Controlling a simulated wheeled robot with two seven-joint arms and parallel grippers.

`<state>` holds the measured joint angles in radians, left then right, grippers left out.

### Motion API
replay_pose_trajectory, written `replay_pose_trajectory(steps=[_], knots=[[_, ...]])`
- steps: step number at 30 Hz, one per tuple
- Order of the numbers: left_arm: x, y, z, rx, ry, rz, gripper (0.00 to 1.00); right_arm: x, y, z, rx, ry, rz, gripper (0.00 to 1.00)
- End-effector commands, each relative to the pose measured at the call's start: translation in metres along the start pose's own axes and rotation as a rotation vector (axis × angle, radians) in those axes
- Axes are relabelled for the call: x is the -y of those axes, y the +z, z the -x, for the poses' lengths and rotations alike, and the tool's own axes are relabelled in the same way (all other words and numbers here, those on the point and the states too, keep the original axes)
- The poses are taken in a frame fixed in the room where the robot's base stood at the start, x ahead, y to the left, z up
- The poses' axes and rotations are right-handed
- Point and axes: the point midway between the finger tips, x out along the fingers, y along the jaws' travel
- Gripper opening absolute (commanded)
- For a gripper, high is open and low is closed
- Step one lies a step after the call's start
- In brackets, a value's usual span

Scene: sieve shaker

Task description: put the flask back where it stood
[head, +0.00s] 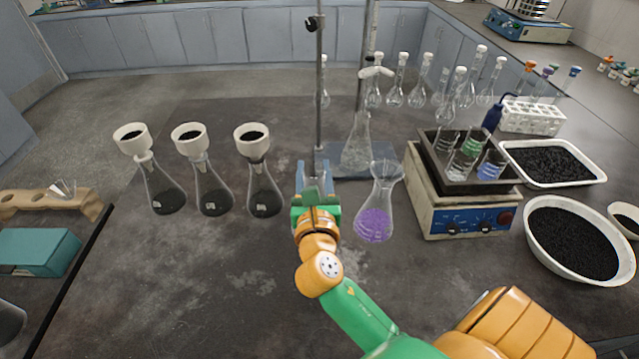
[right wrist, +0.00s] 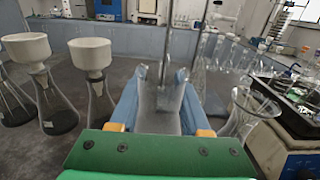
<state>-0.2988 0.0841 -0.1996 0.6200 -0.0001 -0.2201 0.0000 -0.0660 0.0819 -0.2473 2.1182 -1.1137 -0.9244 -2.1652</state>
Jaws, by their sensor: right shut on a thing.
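My right gripper (head: 314,170) is in the middle of the bench, its blue fingers pointing away from me. In the right wrist view its fingers (right wrist: 158,100) are closed around a clear, greyish glass piece (right wrist: 160,115), which seems to be the flask; its outline is mostly hidden in the head view. A conical flask with purple liquid (head: 373,222) stands just right of the gripper, apart from it; it also shows in the right wrist view (right wrist: 243,115). A clear conical flask (head: 357,150) stands behind, at the stand. My left gripper is not in view.
Flasks with white funnels (head: 263,190) stand left of the gripper. A metal stand rod (head: 320,90) rises just behind it. A hotplate (head: 462,215) with a tray of beakers is at right, beside white trays of black grains (head: 535,212).

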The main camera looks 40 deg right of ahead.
Motion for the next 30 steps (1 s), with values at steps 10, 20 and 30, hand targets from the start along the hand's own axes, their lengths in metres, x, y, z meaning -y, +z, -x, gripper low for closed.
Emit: replay_pose_trajectory(steps=[10, 20, 30], knots=[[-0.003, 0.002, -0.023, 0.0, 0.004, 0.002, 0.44, 0.01, -0.057, -0.052, 0.001, -0.002, 0.0, 0.0], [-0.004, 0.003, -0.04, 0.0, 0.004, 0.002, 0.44, 0.011, -0.097, -0.061, -0.001, -0.001, -0.001, 0.0], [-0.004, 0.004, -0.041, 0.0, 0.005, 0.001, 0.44, 0.011, -0.1, -0.061, -0.001, -0.001, 0.0, 0.49]])
